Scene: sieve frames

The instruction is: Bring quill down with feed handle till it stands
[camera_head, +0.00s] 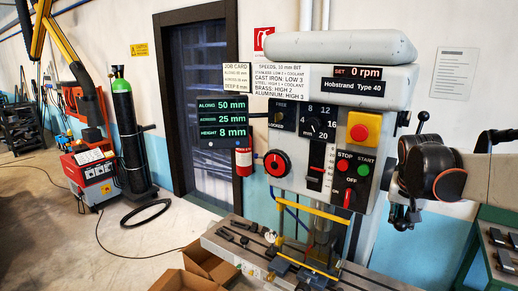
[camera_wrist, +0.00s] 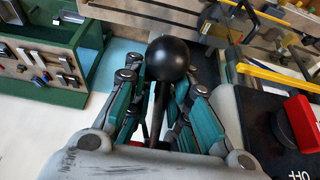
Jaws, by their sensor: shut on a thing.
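The drill press stands right of centre in the head view, with its grey head (camera_head: 345,85) above the table. The quill (camera_head: 322,228) hangs under the head, partly behind a yellow guard. The feed handle has dark spokes with ball knobs; an upper knob (camera_head: 423,116) shows at the head's right side. My gripper (camera_head: 404,208) is at the lower part of the handle. In the wrist view my gripper (camera_wrist: 164,100) has its fingers closed on a spoke of the feed handle (camera_wrist: 158,112), with its black ball (camera_wrist: 167,58) standing beyond the fingers. The hub is mostly hidden by my arm.
A red switch (camera_wrist: 303,122) is close to my gripper's right. A green bench (camera_head: 497,240) stands at right. Cardboard boxes (camera_head: 208,262) lie lower left.

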